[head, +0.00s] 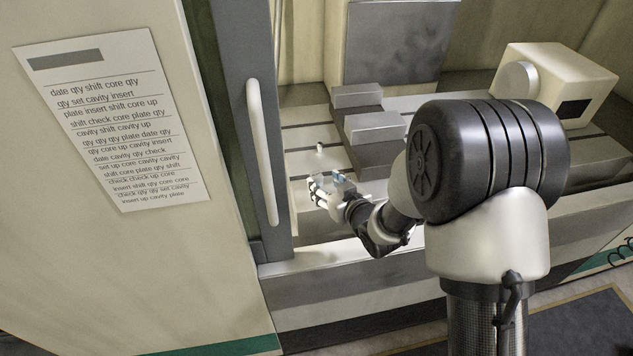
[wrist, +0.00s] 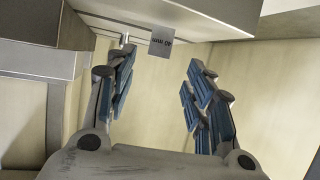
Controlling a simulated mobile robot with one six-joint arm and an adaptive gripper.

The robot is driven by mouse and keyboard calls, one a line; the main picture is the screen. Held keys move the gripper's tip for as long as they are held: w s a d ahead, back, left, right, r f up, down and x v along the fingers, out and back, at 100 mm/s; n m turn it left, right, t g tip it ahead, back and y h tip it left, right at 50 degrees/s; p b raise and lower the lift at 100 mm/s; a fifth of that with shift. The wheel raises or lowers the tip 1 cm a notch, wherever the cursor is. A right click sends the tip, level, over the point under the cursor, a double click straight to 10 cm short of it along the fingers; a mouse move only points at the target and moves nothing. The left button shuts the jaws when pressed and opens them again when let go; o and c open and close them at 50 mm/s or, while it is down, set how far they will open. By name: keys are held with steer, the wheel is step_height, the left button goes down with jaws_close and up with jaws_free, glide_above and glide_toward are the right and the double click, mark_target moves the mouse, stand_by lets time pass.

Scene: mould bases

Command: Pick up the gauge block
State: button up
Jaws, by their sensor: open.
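The gauge block, a small flat grey piece marked "40 mm" upside down, shows in the wrist view (wrist: 161,42) beyond the fingertips, against the edge of a pale surface. It is between the two finger lines in the picture, nearer the left finger, and apart from the pads. My gripper (wrist: 160,68) is open and empty, with blue pads on both fingers. In the head view my gripper (head: 330,181) is low over the slotted machine bed (head: 306,163). A small pale upright piece (head: 320,148) stands just beyond it; I cannot tell if this is the gauge block.
Stepped grey blocks (head: 374,127) stand on the bed beyond and right of my gripper. A cream machine unit (head: 553,82) is at the back right. A grey door with a white handle (head: 262,150) borders the left side. The bed around the small piece is clear.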

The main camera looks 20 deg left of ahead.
mark_target(316, 174)
steer(key=b+x, duration=0.2)
steer(key=x, duration=0.6)
steer(key=shift+w, duration=0.1)
steer(key=shift+d+r, duration=0.1)
jaws_close()
stand_by(0.4)
